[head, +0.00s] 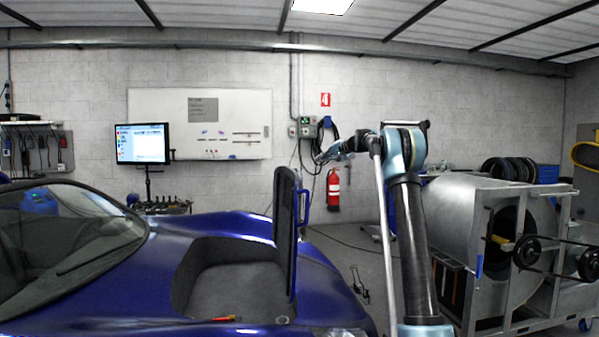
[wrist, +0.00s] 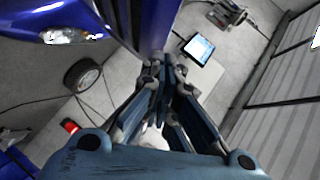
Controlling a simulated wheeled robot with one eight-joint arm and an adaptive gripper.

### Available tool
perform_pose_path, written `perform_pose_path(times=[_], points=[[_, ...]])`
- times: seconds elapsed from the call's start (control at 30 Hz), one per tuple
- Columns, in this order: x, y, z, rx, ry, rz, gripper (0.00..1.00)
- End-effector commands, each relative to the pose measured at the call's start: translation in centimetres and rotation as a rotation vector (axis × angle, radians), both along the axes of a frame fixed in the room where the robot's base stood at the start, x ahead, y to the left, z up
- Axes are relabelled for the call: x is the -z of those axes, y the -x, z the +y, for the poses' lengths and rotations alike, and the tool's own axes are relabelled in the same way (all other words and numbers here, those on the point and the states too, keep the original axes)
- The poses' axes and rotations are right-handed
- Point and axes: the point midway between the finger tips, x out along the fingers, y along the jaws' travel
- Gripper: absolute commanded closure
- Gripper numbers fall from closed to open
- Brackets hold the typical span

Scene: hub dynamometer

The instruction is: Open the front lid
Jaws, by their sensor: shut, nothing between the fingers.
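The blue car's front lid (head: 285,232) stands upright, its dark inner face showing in the head view, with the grey-lined front compartment (head: 238,285) uncovered to its left. My gripper (head: 322,156) is to the right of the lid and above its top edge in the picture. In the wrist view my gripper (wrist: 165,68) has its fingers together with nothing between them. A blue panel (wrist: 152,22), which looks like the lid, extends down to near the fingertips; whether they touch it I cannot tell.
The car body (head: 115,285) fills the lower left. A small red-and-yellow tool (head: 227,319) lies at the compartment's front rim. A metal dynamometer frame (head: 475,235) stands at the right. A fire extinguisher (head: 333,190) hangs on the back wall, and a monitor (head: 142,144) stands at the left.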

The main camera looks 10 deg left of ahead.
Motion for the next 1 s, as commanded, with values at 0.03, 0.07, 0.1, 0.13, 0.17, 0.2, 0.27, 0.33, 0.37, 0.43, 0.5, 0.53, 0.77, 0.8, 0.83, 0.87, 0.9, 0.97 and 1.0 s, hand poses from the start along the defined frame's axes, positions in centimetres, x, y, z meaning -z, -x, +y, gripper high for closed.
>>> perform_pose_path(times=[0.03, 0.07, 0.1, 0.13, 0.17, 0.2, 0.27, 0.33, 0.37, 0.43, 0.5, 0.53, 0.77, 0.8, 0.83, 0.87, 0.9, 0.97, 1.0], points=[[0.0, -0.7, 0.2, 0.002, -0.012, -0.002, 1.00], [0.0, -1.1, 0.2, 0.003, -0.017, -0.002, 1.00], [0.0, -1.4, 0.3, 0.004, -0.022, -0.003, 1.00], [0.0, -1.6, 0.4, 0.006, -0.026, -0.004, 1.00], [0.0, -1.7, 0.4, 0.006, -0.028, -0.004, 1.00], [0.1, -1.9, 0.6, 0.006, -0.032, -0.005, 1.00], [0.2, -2.2, 0.8, 0.007, -0.033, -0.005, 1.00], [0.4, -2.5, 1.4, 0.006, -0.033, -0.005, 1.00], [0.5, -2.7, 1.7, 0.006, -0.033, -0.005, 1.00], [0.9, -3.2, 2.6, 0.005, -0.032, -0.005, 1.00], [1.3, -3.8, 3.5, 0.005, -0.033, -0.004, 1.00], [1.5, -4.0, 3.9, 0.006, -0.032, -0.004, 1.00], [2.7, -5.9, 6.9, 0.005, -0.032, -0.005, 1.00], [2.8, -6.2, 7.4, 0.005, -0.032, -0.005, 1.00], [3.0, -6.5, 7.7, 0.005, -0.032, -0.005, 1.00], [3.1, -6.7, 8.1, 0.005, -0.032, -0.005, 1.00], [3.3, -6.9, 8.5, 0.005, -0.033, -0.004, 1.00], [3.7, -6.7, 9.3, 0.005, -0.033, -0.004, 1.00], [4.0, -6.5, 9.8, 0.005, -0.033, -0.004, 1.00]])
